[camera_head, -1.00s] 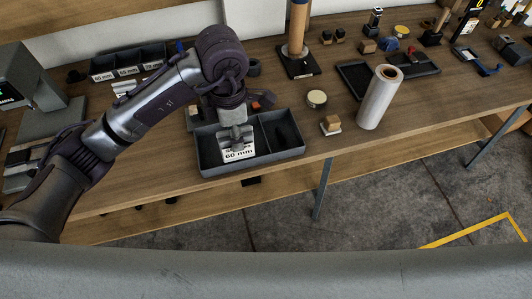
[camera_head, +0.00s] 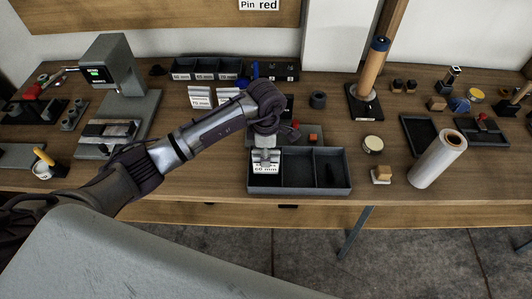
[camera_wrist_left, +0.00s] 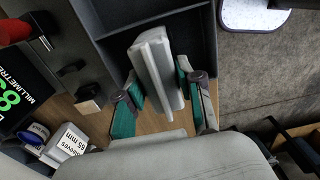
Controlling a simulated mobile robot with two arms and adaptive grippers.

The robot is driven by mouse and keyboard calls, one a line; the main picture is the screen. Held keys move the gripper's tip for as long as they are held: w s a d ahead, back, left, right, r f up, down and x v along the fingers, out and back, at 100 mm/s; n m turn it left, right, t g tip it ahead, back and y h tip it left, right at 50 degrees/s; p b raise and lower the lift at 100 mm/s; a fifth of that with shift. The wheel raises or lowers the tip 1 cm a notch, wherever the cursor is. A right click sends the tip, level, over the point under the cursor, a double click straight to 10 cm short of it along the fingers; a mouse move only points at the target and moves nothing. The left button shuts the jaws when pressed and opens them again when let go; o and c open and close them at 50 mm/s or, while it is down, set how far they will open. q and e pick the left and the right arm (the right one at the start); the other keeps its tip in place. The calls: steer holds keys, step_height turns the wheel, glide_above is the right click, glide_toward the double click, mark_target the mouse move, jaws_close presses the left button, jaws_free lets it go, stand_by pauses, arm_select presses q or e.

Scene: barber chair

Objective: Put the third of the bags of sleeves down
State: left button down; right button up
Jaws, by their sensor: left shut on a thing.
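My left gripper (camera_head: 265,155) is shut on a pale bag of sleeves (camera_head: 266,168) with a white label that ends in "mm". It holds the bag at the left compartment of a dark grey divided tray (camera_head: 300,191). I cannot tell whether the bag touches the tray floor. In the left wrist view the bag (camera_wrist_left: 155,68) stands between the teal pads of the gripper (camera_wrist_left: 160,100). Two other labelled bags stand behind the arm, one at the left (camera_head: 200,97) and one marked 70 mm (camera_head: 227,95). My right gripper is not in view.
A film roll (camera_head: 438,158), a small wooden block (camera_head: 381,174) and a round tin (camera_head: 373,143) are to the right. A three-part labelled bin (camera_head: 207,69) stands behind.

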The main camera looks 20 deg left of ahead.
arm_select(q)
steer(key=shift+f, duration=0.6)
steer(key=shift+f, duration=0.1)
steer(key=shift+f, duration=0.2)
steer(key=c, duration=0.7)
jaws_free()
steer(key=shift+r, duration=0.1)
